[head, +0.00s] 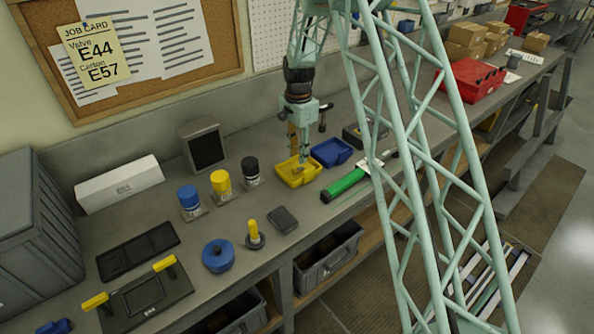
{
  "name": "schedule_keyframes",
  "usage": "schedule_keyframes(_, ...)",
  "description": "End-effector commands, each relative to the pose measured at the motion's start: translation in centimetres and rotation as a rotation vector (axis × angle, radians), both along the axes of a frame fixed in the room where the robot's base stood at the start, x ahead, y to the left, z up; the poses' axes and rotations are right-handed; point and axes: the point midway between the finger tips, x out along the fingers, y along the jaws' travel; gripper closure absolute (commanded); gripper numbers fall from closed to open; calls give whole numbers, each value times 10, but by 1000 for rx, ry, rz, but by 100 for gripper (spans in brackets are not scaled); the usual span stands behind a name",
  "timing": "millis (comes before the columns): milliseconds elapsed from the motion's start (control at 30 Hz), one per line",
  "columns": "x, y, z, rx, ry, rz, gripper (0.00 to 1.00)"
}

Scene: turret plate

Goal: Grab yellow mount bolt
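A yellow tray (285,180) sits on the bench near the middle of the view. My gripper (302,158) points down over this tray, with its fingertips at or just above it. A small yellowish piece (297,170) shows in the tray just under the fingertips; it may be the yellow mount bolt, but it is too small to tell. The fingers are small and partly overlapped here, so I cannot see whether they are open, or whether they touch the piece.
A blue tray (332,152) stands right of the yellow one. A green-handled tool (345,183) lies in front. Blue, yellow (221,184) and black-capped containers stand left. A yellow-handled peg (253,232) stands on the bench near a blue ring (218,256). My lattice arm hides part of the bench.

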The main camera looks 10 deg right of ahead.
Motion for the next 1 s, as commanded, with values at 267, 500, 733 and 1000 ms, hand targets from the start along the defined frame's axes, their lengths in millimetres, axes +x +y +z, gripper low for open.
schedule_keyframes(267, 0, 0, -9, 0, 0, 0, 76)
schedule_keyframes(500, 0, 0, -9, 0, 0, 0, 76)
schedule_keyframes(733, -1, 0, -16, 1, 1, 0, 76)
schedule_keyframes(1000, -2, -1, -39, 1, 1, 0, 76)
